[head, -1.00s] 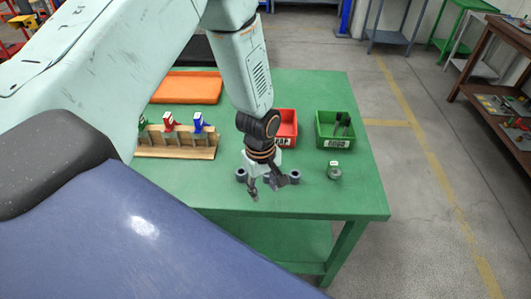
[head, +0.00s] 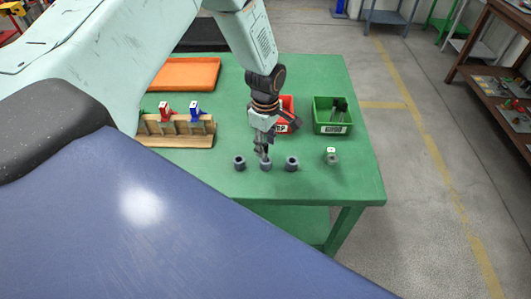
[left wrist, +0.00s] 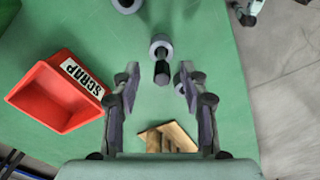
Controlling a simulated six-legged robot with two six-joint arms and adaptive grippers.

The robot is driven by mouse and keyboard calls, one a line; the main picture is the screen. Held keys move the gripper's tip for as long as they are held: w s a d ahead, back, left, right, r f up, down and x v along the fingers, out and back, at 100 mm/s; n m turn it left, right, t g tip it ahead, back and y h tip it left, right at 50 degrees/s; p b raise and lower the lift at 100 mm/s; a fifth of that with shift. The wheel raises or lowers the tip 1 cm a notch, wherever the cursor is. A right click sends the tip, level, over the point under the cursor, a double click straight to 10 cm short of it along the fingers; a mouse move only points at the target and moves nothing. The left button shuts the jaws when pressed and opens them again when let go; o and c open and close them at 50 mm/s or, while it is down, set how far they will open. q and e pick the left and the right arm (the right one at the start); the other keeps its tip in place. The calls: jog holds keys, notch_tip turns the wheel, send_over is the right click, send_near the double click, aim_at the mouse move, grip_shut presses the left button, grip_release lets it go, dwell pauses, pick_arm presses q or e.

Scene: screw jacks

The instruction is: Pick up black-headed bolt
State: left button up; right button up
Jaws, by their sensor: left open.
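A dark, black-topped piece that looks like the black-headed bolt (left wrist: 161,74) shows in the left wrist view, next to a grey collar (left wrist: 160,46). Whether it stands in the collar is hard to tell. My left gripper (left wrist: 158,84) is open, with a finger on either side of the dark piece and apart from it. In the head view my left gripper (head: 263,153) points down above the middle of three grey collars (head: 266,165), and the bolt cannot be made out there. My right gripper is not in view.
Other collars stand left (head: 240,163) and right (head: 291,164). A red scrap bin (left wrist: 58,92) and a green bin (head: 332,115) stand behind. A small jack (head: 331,157) is at the right. A wooden rack (head: 178,141) with red and blue jacks is left. The front table edge is clear.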

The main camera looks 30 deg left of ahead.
pick_arm(q)
jog(key=shift+s+f, duration=0.2)
jog(key=shift+f, duration=0.3)
jog(key=shift+d, duration=0.2)
jog(key=shift+w+d, duration=0.1)
jog(key=shift+w, duration=0.1)
jog(key=shift+c, duration=0.5)
jog(key=shift+a+f, duration=0.1)
jog(key=shift+a, duration=0.1)
jog(key=c, duration=0.3)
jog(key=shift+s+a, duration=0.15)
jog(key=c, duration=0.3)
grip_shut()
jog(key=shift+d, duration=0.2)
